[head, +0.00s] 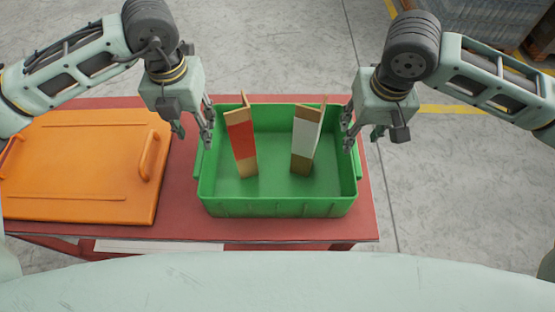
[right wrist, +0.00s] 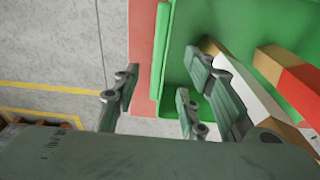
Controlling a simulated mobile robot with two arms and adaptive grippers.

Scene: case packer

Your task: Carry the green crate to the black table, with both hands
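The green crate (head: 279,207) stands upright on a red table, open at the top. It holds two upright folded board pieces, one red and tan (head: 242,143), one white and tan (head: 304,145). My left gripper (head: 192,130) is open above the crate's left end. My right gripper (head: 361,132) is open above its right end. In the right wrist view, the right fingers (right wrist: 155,105) are spread either side of the crate's end wall (right wrist: 161,50), with nothing between them clearly held. Contact cannot be told. No black table is in view.
An orange lidded case (head: 80,165) with a handle lies left of the crate on the red table (head: 190,220). Pallets (head: 490,20) stand at the far right. Grey floor with yellow lines (head: 450,109) is open to the right.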

